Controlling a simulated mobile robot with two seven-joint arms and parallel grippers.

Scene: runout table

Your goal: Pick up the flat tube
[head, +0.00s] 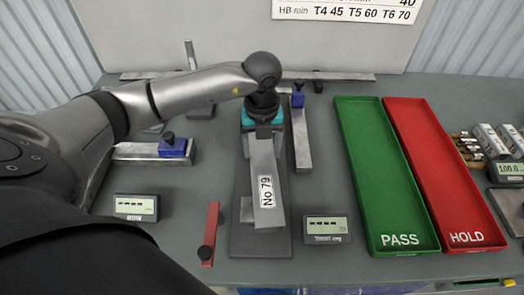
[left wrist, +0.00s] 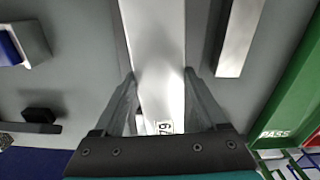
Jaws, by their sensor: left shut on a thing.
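The flat tube (head: 267,205) is a long pale grey bar with a "No 79" label, in the middle of the table in the head view. It runs lengthwise over a dark grey plate (head: 245,240). My left gripper (head: 263,138) is above the tube's far part, shut on it. In the left wrist view the tube (left wrist: 155,40) passes between the two fingers of the gripper (left wrist: 159,78), one on each side. I cannot tell whether the tube touches the plate. My right gripper is not in view.
A green PASS tray (head: 404,245) and a red HOLD tray (head: 474,240) stand to the right, both empty. Small displays stand left (head: 135,207) and right (head: 326,229) of the plate. A red bar (head: 210,230) lies left; a metal bar with a blue block (head: 297,98) lies close right.

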